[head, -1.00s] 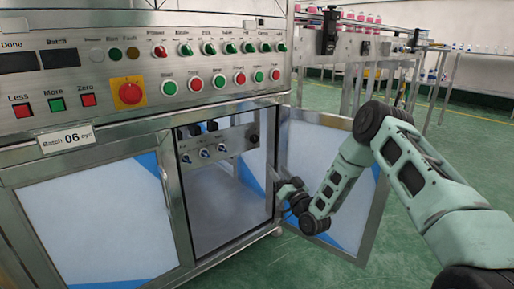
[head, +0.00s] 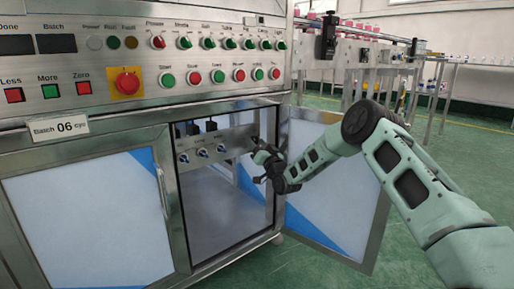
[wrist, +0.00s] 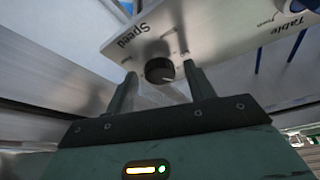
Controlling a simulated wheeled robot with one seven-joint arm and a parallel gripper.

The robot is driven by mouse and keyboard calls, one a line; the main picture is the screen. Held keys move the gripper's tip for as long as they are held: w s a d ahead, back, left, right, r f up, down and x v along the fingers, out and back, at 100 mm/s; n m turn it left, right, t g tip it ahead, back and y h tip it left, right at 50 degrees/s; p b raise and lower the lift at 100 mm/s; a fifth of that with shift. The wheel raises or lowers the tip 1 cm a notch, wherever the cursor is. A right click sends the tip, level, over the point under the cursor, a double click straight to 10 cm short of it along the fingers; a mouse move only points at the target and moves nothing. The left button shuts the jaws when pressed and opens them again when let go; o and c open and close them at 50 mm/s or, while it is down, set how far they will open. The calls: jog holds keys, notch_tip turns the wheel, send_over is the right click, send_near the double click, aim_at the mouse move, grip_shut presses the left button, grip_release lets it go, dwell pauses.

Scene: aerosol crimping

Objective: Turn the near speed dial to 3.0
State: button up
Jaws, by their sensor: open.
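The speed dial (wrist: 159,70) is a round black knob with a pale pointer line, on a grey panel marked "Speed" in the wrist view. Its scale is too blurred to read. My gripper (wrist: 161,75) is open, with one finger on each side of the dial. I cannot tell whether the fingers touch it. In the head view my gripper (head: 264,166) reaches into the open cabinet, at the right end of the inner panel (head: 214,142), and partly covers the dial's area.
Several small knobs (head: 203,152) sit on the inner panel left of my gripper. The open cabinet door (head: 335,195) stands to the right, behind my arm. The machine's front panel (head: 215,60) with buttons is above. A "Table" marking (wrist: 298,43) shows in the wrist view.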

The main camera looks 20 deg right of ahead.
jog(key=c, duration=1)
jog(key=shift+r+m+p, duration=0.1)
jog(key=shift+m+p, duration=0.3)
jog(key=shift+m, duration=0.1)
jog(key=shift+a+r+m+h+p, duration=0.1)
jog(key=shift+m+h+p, duration=0.55)
jog(key=shift+m, duration=0.25)
jog(key=m+g+h+p, duration=0.1)
jog(key=m+h+p, duration=0.1)
jog(key=m+p, duration=0.1)
jog(key=shift+r+m, duration=0.1)
jog(key=shift+m, duration=0.6)
jog(key=m+h+p, duration=0.1)
jog(key=m+p, duration=0.1)
jog(key=m, duration=0.1)
jog(key=shift+g, duration=0.4)
jog(key=shift+a+m+g+p, duration=0.1)
jog(key=shift+m+g+p, duration=0.7)
jog(key=shift+m+p, duration=0.9)
jog(key=shift+m+b, duration=0.35)
jog(key=shift+m, duration=0.15)
